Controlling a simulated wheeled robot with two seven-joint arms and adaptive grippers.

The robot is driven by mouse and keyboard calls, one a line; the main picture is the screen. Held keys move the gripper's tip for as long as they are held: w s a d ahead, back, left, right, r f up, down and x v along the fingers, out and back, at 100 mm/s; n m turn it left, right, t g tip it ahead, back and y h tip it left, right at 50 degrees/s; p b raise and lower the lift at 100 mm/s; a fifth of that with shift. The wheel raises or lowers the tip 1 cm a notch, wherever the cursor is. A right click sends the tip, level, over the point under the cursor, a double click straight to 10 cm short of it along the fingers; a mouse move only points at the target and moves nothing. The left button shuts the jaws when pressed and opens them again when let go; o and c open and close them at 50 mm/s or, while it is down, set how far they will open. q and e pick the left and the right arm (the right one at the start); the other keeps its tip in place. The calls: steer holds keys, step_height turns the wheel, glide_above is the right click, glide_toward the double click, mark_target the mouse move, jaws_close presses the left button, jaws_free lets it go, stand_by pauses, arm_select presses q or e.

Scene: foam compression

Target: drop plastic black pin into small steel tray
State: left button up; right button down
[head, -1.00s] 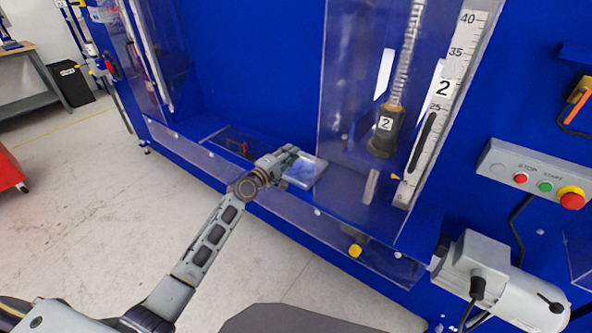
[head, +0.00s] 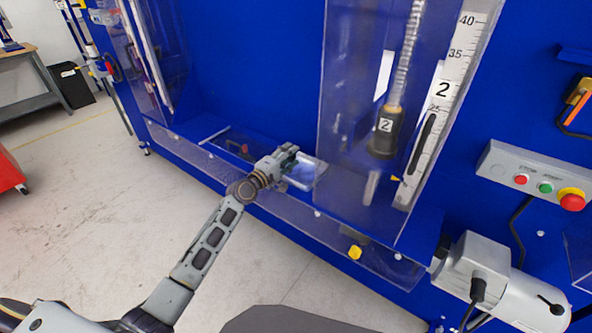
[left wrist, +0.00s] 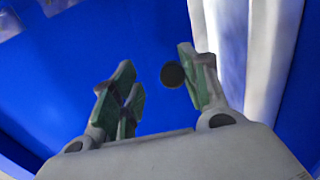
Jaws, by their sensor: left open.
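My left gripper (head: 291,160) is open over the near side of the small steel tray (head: 313,173), which sits on the blue ledge left of the clear panel. In the left wrist view its two green-padded fingers (left wrist: 158,85) stand apart. A round black end, which looks like the black pin (left wrist: 172,74), shows between them, close to the right finger and clear of the left one. I cannot tell if it touches the right finger. A shiny pale surface, likely the tray (left wrist: 262,45), lies beyond the right finger. The pin cannot be made out in the head view. My right gripper is out of view.
A clear panel (head: 345,120) with a spring plunger (head: 385,130) and a ruler (head: 440,95) stands right of the tray. A low clear guard (head: 225,170) runs along the ledge front. A motor (head: 495,275) and a button box (head: 535,172) are at right.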

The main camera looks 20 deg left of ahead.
arm_select(q)
steer(key=v, duration=1.1)
steer(key=shift+s, duration=0.35)
steer(key=shift+a, duration=0.1)
stand_by(0.9)
